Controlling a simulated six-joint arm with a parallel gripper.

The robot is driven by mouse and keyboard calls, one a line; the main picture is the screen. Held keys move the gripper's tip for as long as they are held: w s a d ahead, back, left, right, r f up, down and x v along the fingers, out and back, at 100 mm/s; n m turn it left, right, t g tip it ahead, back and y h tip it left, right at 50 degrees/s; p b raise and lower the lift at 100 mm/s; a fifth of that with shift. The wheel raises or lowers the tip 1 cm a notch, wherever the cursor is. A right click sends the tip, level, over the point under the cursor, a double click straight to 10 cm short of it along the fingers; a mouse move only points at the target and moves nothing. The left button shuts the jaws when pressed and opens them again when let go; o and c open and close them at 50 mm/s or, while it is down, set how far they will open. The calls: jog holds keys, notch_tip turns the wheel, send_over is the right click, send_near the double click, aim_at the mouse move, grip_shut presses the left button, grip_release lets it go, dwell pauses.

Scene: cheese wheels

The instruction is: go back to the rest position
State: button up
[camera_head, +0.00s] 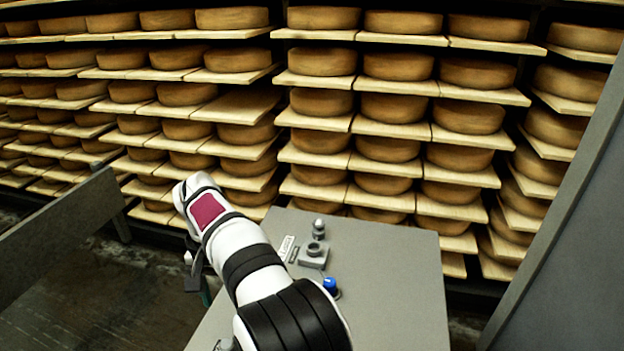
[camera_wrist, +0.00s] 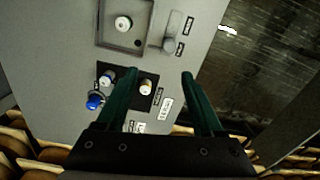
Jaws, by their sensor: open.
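My gripper (camera_wrist: 159,78) is open in the wrist view, with its two dark green fingers apart and nothing between them. It hangs over the grey panel (camera_head: 400,290), which also fills the left of the wrist view (camera_wrist: 50,55). In the head view my white and black arm reaches over the panel's left part. The gripper is mostly hidden there behind the arm, at the panel's left edge.
The panel carries a blue knob (camera_head: 330,285), a square grey fitting (camera_head: 313,257) and a round-topped knob (camera_head: 318,226). The wrist view shows a white knob (camera_wrist: 123,23) in a square frame and a grey lever (camera_wrist: 170,43). Shelves of cheese wheels (camera_head: 390,149) stand behind.

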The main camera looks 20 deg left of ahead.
jog(key=s+d+r+m+y, duration=0.1)
jog(key=s+d+r+m, duration=0.2)
jog(key=d, duration=0.9)
jog(key=s+d+r+m, duration=0.1)
jog(key=s+d+r, duration=0.3)
jog(key=d, duration=0.7)
jog(key=s+d+f+m, duration=0.3)
jog(key=s+d, duration=0.7)
jog(key=s, duration=0.4)
jog(key=shift+s+d+f+m+y, duration=0.2)
jog(key=shift+s+f+m+y, duration=0.1)
jog(key=shift+s+f+y, duration=0.15)
jog(key=shift+w, duration=0.1)
